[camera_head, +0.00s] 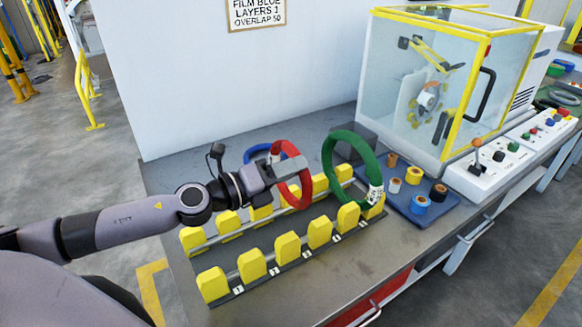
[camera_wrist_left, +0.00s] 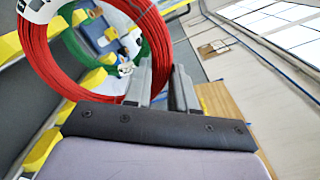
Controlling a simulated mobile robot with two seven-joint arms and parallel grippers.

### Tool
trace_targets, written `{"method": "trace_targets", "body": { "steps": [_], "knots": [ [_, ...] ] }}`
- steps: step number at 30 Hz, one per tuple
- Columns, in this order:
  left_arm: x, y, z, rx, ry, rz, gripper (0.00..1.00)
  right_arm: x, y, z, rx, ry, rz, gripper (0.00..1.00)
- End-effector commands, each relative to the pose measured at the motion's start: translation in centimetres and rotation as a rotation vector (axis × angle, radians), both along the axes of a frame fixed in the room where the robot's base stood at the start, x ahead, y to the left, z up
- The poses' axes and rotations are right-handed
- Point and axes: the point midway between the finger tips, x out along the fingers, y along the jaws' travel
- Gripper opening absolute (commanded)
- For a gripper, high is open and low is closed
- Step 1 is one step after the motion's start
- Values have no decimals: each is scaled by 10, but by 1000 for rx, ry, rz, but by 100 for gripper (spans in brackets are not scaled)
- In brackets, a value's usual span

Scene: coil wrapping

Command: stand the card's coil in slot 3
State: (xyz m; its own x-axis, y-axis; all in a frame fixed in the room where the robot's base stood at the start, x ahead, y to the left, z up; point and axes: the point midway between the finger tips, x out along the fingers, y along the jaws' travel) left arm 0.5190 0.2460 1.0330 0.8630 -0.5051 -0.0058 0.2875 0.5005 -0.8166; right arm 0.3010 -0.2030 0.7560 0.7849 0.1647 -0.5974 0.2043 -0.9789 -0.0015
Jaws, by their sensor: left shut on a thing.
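My left gripper (camera_head: 284,168) is shut on a red coil (camera_head: 305,186) near its upper rim. The coil hangs upright over the middle of the rack; whether its lower rim touches the rack I cannot tell. A green coil (camera_head: 329,160) with a white tag stands toward the right end of the rack. A blue coil (camera_head: 257,150) is partly hidden behind the gripper. The rack (camera_head: 262,236) has yellow dividers and small slot labels, too small to read surely. My right gripper is out of view.
A wall card (camera_head: 256,12) reads film blue, layers, overlap 50; its layer number is unclear. A blue mat (camera_head: 405,204) with several small rolls lies right of the rack. A glass-cased machine (camera_head: 455,85) and a button panel (camera_head: 480,178) stand beyond. The table's front strip is clear.

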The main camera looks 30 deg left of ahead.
Motion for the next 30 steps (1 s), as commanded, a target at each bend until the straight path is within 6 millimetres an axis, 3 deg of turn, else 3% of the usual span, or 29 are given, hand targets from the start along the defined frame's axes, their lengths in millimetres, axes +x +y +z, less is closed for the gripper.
{"method": "trace_targets", "body": {
  "steps": [2,30],
  "knots": [
    [0,1,3,0,0,2,0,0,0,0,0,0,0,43],
    [0,1,-83,-1,1,3,0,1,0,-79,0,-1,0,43]
  ]
}}
